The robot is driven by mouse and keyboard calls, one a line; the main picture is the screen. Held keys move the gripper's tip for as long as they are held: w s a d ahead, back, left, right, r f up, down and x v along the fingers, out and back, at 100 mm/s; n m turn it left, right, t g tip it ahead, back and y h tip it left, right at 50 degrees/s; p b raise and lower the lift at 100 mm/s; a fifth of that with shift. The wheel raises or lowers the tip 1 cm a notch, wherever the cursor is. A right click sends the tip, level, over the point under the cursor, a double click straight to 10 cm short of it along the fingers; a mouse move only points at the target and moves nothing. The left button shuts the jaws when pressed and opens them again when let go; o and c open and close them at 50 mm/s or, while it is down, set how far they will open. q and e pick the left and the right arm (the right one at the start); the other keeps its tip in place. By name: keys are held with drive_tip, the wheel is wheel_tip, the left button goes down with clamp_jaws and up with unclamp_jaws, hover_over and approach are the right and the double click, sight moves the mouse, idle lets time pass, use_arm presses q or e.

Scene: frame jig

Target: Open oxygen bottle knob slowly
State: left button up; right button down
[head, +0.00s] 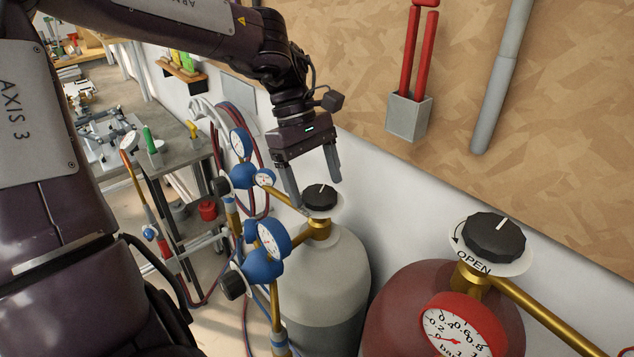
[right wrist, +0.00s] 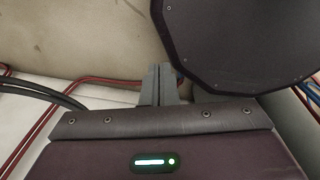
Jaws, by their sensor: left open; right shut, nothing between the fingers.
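The grey-white bottle (head: 322,275) with blue-rimmed gauges (head: 272,240) stands in the middle of the head view; I take it as the oxygen bottle. Its black knob (head: 320,194), with a white pointer line, sits on top over a pale disc and brass valve. My left gripper (head: 315,193) points down at this knob, fingers apart, one on each side of it in the picture. I cannot tell whether they touch it. My right gripper (right wrist: 160,86) shows only in the right wrist view, fingers together and empty.
A dark red bottle (head: 405,295) stands to the right, with a black knob (head: 494,237), an "OPEN" label and a red gauge (head: 462,335). A wood-chip board (head: 560,130) is behind. A workbench (head: 175,155) is at left. A large dark disc (right wrist: 245,40) is close to my right gripper.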

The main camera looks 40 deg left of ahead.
use_arm(q)
drive_tip(key=shift+s+d+f, duration=0.1)
drive_tip(key=shift+d+f, duration=0.05)
drive_tip(key=shift+f, duration=0.25)
drive_tip(key=c, duration=1)
use_arm(e)
drive_tip(key=shift+w+r, duration=0.1)
drive_tip(key=shift+w, duration=0.85)
